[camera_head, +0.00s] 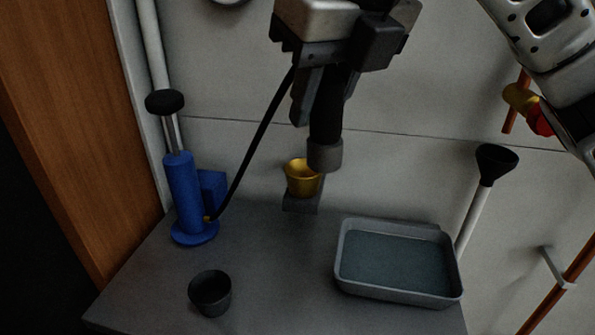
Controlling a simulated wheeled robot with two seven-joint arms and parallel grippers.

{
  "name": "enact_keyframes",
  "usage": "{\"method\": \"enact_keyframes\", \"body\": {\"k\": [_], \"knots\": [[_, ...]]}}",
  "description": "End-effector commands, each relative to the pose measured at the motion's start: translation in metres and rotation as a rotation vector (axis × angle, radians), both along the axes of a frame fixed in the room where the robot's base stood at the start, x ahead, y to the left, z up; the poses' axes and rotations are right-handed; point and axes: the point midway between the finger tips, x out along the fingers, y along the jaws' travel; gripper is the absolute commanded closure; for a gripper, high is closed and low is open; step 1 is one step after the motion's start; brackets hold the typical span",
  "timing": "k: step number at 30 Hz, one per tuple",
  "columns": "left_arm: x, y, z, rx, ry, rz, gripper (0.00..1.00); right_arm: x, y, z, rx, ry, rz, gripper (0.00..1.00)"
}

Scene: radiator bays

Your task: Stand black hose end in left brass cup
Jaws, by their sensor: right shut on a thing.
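My right gripper (323,105) hangs down at the top centre and is shut on the black hose end (325,130), a thick black piece with a grey tip (325,156) pointing down. A thin black hose (262,133) runs from the gripper down left to the blue pump (184,195). One brass cup (301,180) sits on a small grey bracket (300,205) at the wall. The grey tip overlaps the cup's right rim in the picture and appears in front of or above it; its depth is unclear. No second brass cup shows. My left gripper is out of view.
A grey tray (343,262) with bluish contents stands on the grey bench (270,265). A small black cup (210,294) stands at the front left. A black funnel (495,161) on a white pipe and a brass valve (519,97) with a red part are at the right.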

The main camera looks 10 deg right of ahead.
Motion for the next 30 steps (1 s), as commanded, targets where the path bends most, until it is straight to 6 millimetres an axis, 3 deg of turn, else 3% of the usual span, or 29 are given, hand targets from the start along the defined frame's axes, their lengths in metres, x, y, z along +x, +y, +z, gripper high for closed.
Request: {"method": "enact_keyframes", "body": {"k": [5,14,18,23,30], "knots": [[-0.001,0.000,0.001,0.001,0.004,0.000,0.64,0.008,0.000,0.001,0.002,0.007,-0.065,0.96],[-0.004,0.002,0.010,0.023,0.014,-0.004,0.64,0.078,-0.006,-0.028,0.001,0.011,-0.069,0.96],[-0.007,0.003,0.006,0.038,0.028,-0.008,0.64,0.104,-0.009,-0.055,-0.001,0.009,-0.065,0.96],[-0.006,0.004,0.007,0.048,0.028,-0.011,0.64,0.123,-0.010,-0.077,0.000,0.006,-0.064,0.96],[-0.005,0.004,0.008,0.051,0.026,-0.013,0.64,0.134,-0.011,-0.090,0.002,0.006,-0.063,0.96]]}}
